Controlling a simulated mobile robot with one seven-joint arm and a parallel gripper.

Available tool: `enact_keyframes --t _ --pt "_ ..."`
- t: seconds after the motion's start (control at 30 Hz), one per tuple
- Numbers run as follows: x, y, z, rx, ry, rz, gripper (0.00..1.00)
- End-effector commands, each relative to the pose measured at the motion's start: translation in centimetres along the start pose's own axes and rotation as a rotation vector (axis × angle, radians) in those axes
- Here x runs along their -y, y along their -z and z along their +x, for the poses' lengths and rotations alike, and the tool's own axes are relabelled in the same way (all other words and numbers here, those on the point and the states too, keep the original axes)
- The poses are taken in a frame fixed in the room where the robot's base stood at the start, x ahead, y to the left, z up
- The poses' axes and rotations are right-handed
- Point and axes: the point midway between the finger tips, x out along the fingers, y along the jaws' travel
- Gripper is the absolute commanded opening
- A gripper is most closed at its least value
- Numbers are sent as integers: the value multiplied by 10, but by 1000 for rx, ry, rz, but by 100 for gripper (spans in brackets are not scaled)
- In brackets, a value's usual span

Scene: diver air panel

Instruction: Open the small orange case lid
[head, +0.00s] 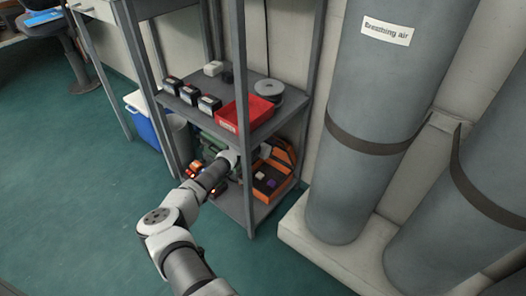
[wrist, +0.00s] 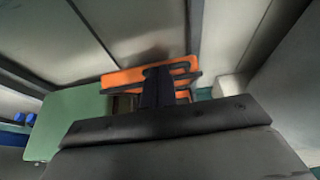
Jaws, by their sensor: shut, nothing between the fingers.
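The small orange case (head: 268,187) stands on the lower shelf of the grey rack. Its lid (head: 284,150) is raised at the back, and a white and a purple item show inside. My gripper (head: 258,153) reaches in between the shelves from the left, beside the raised lid. In the wrist view my gripper (wrist: 158,74) is shut and empty, its dark fingers in front of the orange lid (wrist: 122,78). I cannot tell whether the fingers touch the lid. They hide part of the case.
A green case (head: 217,138) lies left of the orange one and also shows in the wrist view (wrist: 70,115). The upper shelf (head: 262,124) holds a red bin (head: 244,112) just above my arm. A rack post (head: 242,120) stands in front. Grey cylinders (head: 365,120) stand at the right.

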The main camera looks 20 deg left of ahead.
Motion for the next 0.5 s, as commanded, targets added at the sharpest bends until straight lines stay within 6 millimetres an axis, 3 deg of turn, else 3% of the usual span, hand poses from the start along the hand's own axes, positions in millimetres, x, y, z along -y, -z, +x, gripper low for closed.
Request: enact_keyframes --t 0.33,0.5 --pt "0 0 -2 0 -1 0 0" --pt "-1 1 -19 0 -2 -2 0"
